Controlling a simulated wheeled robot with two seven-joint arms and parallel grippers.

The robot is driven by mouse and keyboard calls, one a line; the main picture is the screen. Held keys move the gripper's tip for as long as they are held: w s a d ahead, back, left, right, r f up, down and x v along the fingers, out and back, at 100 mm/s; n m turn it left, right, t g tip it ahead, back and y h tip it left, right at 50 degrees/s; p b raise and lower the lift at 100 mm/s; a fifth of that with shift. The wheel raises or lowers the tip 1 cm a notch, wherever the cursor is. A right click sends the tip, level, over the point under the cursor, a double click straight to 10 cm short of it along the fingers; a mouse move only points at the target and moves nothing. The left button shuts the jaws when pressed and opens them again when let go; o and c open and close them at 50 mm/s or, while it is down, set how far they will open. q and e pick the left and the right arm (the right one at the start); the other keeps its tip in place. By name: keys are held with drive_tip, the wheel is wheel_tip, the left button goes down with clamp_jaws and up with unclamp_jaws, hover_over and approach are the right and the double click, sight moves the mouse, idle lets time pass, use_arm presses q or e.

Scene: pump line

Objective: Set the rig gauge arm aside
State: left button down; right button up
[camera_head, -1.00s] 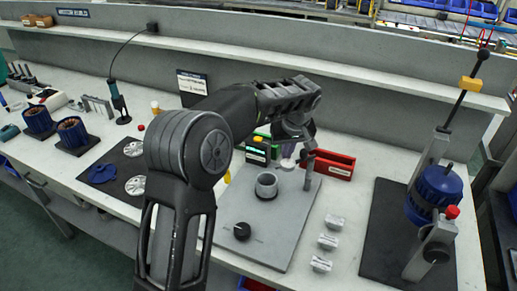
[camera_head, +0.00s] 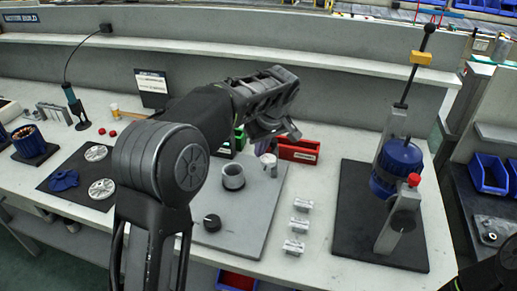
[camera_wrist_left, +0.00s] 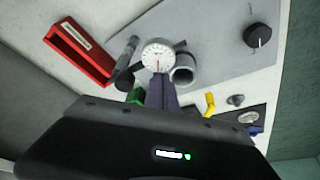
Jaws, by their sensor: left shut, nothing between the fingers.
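The rig gauge arm (camera_wrist_left: 157,56), with a round white dial, shows in the left wrist view beside a dark post and next to the grey ring (camera_wrist_left: 183,70). In the head view its white dial (camera_head: 268,160) shows just below my left gripper (camera_head: 275,140), and the post is mostly hidden. The ring (camera_head: 233,177) stands on the grey plate (camera_head: 250,225). My left gripper's fingers (camera_wrist_left: 162,93) are together and empty, pointing toward the dial. Whether they touch it I cannot tell.
A red bin (camera_head: 298,150) stands behind the plate, close to the gripper. Several small pale blocks (camera_head: 298,226) lie right of the plate. A blue pump rig (camera_head: 397,165) with a tall lever stands on a black mat (camera_head: 350,215). A black mat with discs (camera_head: 65,195) lies left.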

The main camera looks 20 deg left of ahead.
use_arm(q)
drive_tip(key=shift+d, duration=0.25)
idle(0.3)
wheel_tip(320, 180, up, 9)
drive_tip(key=a, duration=0.1)
drive_tip(key=shift+r, duration=0.2)
idle(0.5)
idle(0.3)
